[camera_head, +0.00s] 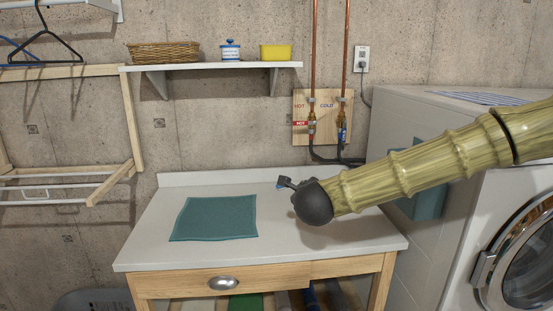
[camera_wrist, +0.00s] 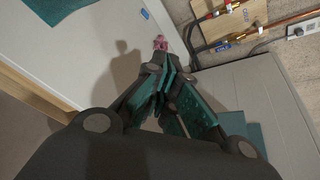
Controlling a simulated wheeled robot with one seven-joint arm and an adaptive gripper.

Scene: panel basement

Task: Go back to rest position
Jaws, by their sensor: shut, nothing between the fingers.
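My gripper shows in the wrist view (camera_wrist: 163,68), with dark fingers and teal pads brought together and nothing between them. In the head view, only a small dark part of my gripper (camera_head: 288,183) shows beyond the round dark wrist; the rest is hidden behind it. My arm reaches in from the right, over the right part of the white counter (camera_head: 285,245). A small pink item (camera_wrist: 160,43) appears just beyond the fingertips in the wrist view; I cannot tell whether they touch.
A teal cloth (camera_head: 214,217) lies flat on the counter's left part. A washing machine (camera_head: 520,240) stands at the right under my arm. Pipes with valves (camera_head: 312,120) run up the back wall. A shelf (camera_head: 215,67) holds a basket (camera_head: 163,52). A wooden drying rack (camera_head: 130,120) hangs left.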

